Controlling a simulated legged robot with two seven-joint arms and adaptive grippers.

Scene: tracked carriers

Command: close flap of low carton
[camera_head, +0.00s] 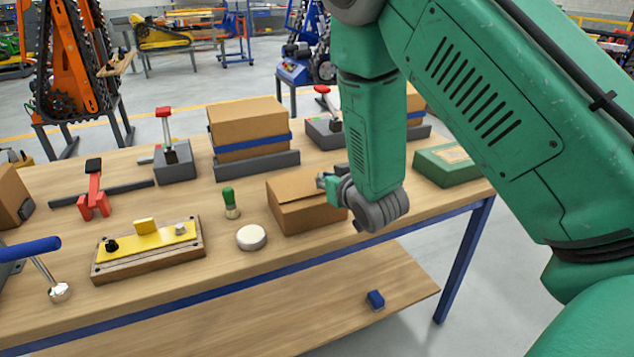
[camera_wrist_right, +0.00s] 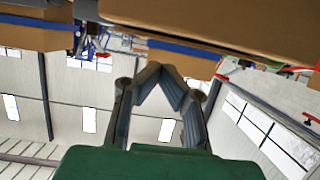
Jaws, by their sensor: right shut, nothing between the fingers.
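The low carton (camera_head: 305,215) is a small brown box near the front edge of the workbench. Its top panel (camera_head: 297,184) lies nearly flat over the box in the head view; whether its edge is fully down I cannot tell. My right gripper (camera_head: 325,182) is at the carton's right top side, partly hidden by my own wrist. In the wrist view its fingers (camera_wrist_right: 160,72) converge with nothing between them. A large brown cardboard surface (camera_wrist_right: 205,18) is close beyond the fingertips; contact cannot be told. My left gripper is not in view.
A taller carton with a blue band (camera_head: 248,128) stands behind. A green-handled tool (camera_head: 231,203) and a round white lid (camera_head: 251,237) are left of the low carton. A green box (camera_head: 447,166) lies to the right. A yellow-topped fixture (camera_head: 148,246) is farther left.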

